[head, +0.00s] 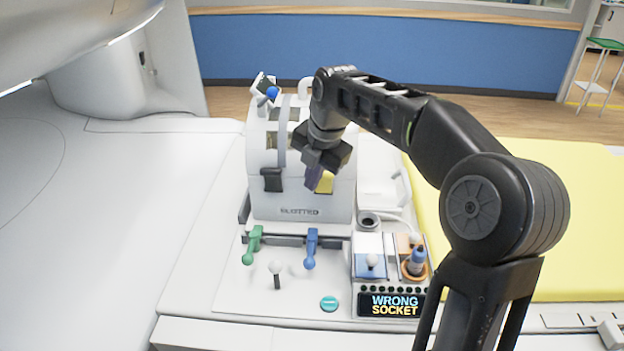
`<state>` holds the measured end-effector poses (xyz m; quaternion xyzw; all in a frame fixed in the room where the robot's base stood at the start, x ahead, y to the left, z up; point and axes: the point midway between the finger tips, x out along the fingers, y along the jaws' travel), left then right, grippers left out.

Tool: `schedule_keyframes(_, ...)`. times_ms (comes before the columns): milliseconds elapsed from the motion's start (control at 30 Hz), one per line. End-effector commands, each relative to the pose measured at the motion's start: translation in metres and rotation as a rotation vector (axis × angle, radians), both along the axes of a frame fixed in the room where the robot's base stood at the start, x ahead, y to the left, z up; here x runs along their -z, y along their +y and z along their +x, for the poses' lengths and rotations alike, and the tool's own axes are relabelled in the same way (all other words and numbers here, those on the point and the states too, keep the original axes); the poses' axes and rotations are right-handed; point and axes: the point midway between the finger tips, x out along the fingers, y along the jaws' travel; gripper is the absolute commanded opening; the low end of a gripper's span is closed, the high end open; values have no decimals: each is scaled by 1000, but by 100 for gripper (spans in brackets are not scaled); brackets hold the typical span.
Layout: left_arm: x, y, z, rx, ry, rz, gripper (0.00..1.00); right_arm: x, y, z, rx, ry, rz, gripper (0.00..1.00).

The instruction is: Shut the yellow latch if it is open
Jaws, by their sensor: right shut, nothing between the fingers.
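The yellow latch (325,184) is on the right part of the front face of a white, round-topped box (290,205). My right gripper (315,180) is shut and empty, right in front of the latch, its fingers pointing down and covering the latch's left side. I cannot tell whether the fingers touch the latch, nor whether the latch is open or shut. A black latch (272,180) sits on the left part of the same face. My left gripper is not in view.
Below the box stand a green lever (253,245), a blue lever (311,248), a white-knobbed lever (276,270) and a teal button (329,303). A display (394,306) reads "WRONG SOCKET". A yellow pad (560,230) lies at the right. The white surface at left is clear.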

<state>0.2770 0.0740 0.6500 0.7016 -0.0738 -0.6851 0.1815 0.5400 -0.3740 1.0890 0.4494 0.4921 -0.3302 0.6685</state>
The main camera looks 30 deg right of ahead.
Motion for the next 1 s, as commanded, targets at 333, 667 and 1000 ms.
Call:
schedule_keyframes(333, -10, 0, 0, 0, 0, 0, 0, -11, 1, 0, 0, -1, 1, 0)
schedule_keyframes(667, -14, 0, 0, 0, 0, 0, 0, -16, 1, 0, 0, 0, 1, 0)
schedule_keyframes(1000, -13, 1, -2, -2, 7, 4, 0, -17, 2, 0, -1, -1, 1, 0)
